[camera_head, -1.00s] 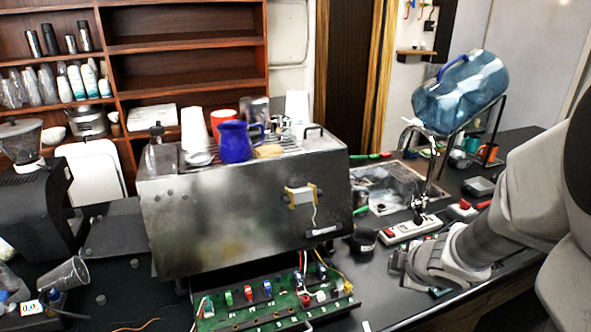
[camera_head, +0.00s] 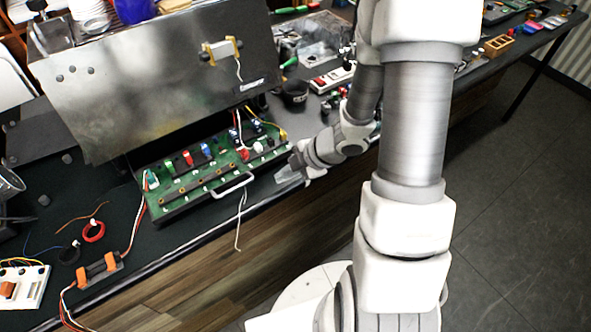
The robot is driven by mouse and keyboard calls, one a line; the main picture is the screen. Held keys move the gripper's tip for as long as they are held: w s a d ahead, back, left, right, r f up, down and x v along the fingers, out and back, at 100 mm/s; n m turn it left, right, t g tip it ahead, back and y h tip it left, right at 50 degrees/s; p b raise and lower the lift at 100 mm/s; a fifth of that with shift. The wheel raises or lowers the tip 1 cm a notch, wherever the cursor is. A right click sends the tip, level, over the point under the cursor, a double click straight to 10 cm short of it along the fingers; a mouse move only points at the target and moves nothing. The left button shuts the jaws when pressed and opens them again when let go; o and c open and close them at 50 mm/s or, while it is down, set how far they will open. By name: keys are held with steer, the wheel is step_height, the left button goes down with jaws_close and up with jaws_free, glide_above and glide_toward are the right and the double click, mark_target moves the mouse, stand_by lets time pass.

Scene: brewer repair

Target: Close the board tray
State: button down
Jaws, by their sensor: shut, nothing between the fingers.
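The board tray (camera_head: 196,207) juts out from under the steel brewer (camera_head: 150,90), with green circuit boards, colored parts and wires on it. A pale bar handle (camera_head: 233,185) is on its front side, and a white wire hangs down beside it. My gripper (camera_head: 283,177) is at the right end of the tray, close to its front right corner. I cannot tell whether it touches the tray. The fingers are small in view and look closed, with nothing visible in them.
A black cup (camera_head: 294,91) and a white power strip (camera_head: 331,78) are behind my gripper. A red ring (camera_head: 93,232), an orange-ended block (camera_head: 97,269) and a white breadboard (camera_head: 22,287) lie left of the tray. The counter's front edge runs just before the tray.

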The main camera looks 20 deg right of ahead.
steer(key=shift+w+a+f+p, duration=0.2)
steer(key=shift+w+a, duration=0.1)
steer(key=shift+w, duration=0.4)
steer(key=shift+w+a+f+p, duration=0.15)
steer(key=shift+w+a, duration=0.1)
steer(key=shift+w, duration=0.5)
steer(key=shift+w+a+f+p, duration=0.1)
steer(key=shift+w+a+p, duration=0.15)
steer(key=shift+w, duration=0.45)
